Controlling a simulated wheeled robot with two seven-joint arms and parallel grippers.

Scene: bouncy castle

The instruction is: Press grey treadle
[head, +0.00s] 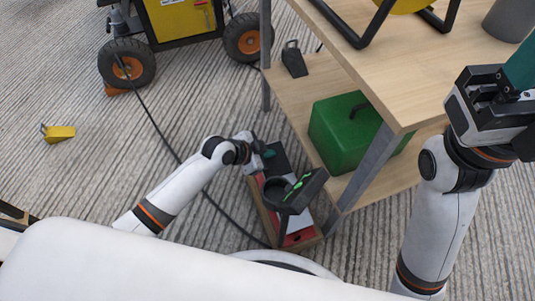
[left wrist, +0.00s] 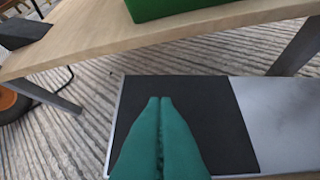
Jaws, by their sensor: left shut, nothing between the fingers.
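The grey treadle (head: 295,224) lies low on the floor beside the workbench, a grey plate with a black pad (head: 278,158) at its far end and red beneath it. In the left wrist view the grey plate (left wrist: 285,125) and black pad (left wrist: 210,110) fill the lower right. My left gripper (head: 268,154) is shut and empty, its teal fingertips (left wrist: 160,99) over the black pad. I cannot tell whether they touch it. A dark piece with green marks hides the treadle's middle in the head view. My right gripper (head: 518,75) is raised at the right, fingers partly cut off.
The wooden workbench (head: 355,60) stands right of the treadle, with a green box (head: 345,130) and a dark weight-like block (head: 293,60) on its lower shelf. A metal leg (head: 362,170) stands close by. A black cable (head: 165,140) crosses the floor from a wheeled yellow machine (head: 183,18).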

